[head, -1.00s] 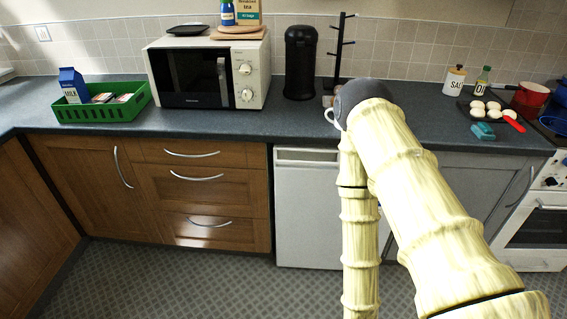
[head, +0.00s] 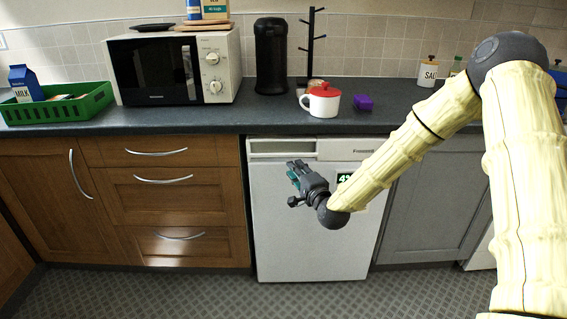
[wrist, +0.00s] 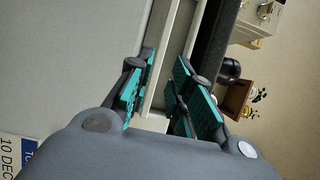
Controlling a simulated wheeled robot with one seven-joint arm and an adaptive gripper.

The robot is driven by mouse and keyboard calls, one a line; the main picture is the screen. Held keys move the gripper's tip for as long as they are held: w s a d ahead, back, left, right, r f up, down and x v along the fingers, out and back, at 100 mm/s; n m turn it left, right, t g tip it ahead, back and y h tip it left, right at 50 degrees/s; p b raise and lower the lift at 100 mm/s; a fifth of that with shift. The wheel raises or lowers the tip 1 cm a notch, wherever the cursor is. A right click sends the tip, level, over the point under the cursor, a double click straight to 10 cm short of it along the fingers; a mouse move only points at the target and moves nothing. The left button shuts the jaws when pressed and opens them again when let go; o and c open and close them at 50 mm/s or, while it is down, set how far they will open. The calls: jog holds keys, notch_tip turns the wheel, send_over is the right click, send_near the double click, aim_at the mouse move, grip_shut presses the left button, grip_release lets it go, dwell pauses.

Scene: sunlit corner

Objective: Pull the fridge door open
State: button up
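The white fridge (head: 300,240) stands under the counter, its door shut. A recessed strip (head: 282,147) runs along the top of the door. My gripper (head: 295,178) is in front of the upper part of the door, below that strip. In the wrist view the grey door face (wrist: 75,50) fills the left, with a pale strip (wrist: 165,60) running between and beyond the teal-padded fingers. My gripper (wrist: 167,82) is open there, with a gap and nothing held. I cannot tell whether a finger touches the door. My forearm hides the door's upper right.
Wooden drawers (head: 185,190) stand left of the fridge and a grey cupboard (head: 430,205) right. The patterned floor (head: 200,290) ahead is clear.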

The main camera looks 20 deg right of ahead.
aim_at(284, 156)
jog(key=w, duration=0.7)
jog(key=w+a, duration=0.1)
jog(key=w, duration=0.2)
jog(key=shift+w+a, duration=0.1)
jog(key=shift+w, duration=0.25)
grip_shut()
